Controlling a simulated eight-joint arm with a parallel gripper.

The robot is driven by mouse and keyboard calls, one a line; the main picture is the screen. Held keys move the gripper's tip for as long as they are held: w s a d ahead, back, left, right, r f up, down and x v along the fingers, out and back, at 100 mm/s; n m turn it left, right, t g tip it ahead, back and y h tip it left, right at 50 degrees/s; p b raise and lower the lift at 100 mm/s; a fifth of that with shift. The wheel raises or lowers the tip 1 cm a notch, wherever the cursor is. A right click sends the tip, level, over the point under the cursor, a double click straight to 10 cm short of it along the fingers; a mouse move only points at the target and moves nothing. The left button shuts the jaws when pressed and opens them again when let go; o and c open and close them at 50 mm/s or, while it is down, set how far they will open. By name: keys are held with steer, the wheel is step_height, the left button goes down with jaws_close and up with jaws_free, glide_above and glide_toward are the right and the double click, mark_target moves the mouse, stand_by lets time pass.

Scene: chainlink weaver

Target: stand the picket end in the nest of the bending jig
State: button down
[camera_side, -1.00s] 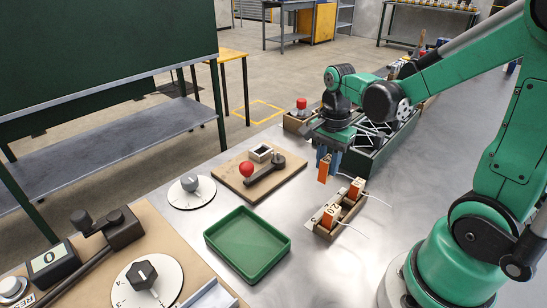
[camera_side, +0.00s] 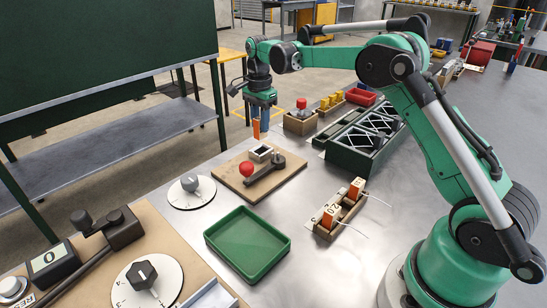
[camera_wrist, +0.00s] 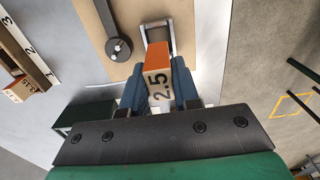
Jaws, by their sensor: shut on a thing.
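My gripper (camera_side: 260,125) is shut on an orange and wooden block, the picket end (camera_side: 256,129). In the wrist view the picket end (camera_wrist: 158,72) is marked 2.5 and sits between the blue fingers (camera_wrist: 159,88). The bending jig (camera_side: 285,178) is a wooden board with a lever ending in a red ball (camera_side: 246,169). Its nest (camera_side: 261,153) is a small metal square frame at the board's far edge. The picket end hangs above the nest in the side view. In the wrist view it overlaps part of the nest (camera_wrist: 157,30), so the gap cannot be judged.
A wooden rack (camera_side: 350,212) holds two orange-topped blocks with white wires. A green tray (camera_side: 247,244) and a grey dial (camera_side: 191,190) lie nearer.

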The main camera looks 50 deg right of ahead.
steer(key=shift+f, duration=2.65)
steer(key=c, duration=0.6)
jaws_free()
steer(key=shift+o, duration=0.2)
steer(key=shift+r, duration=2.8)
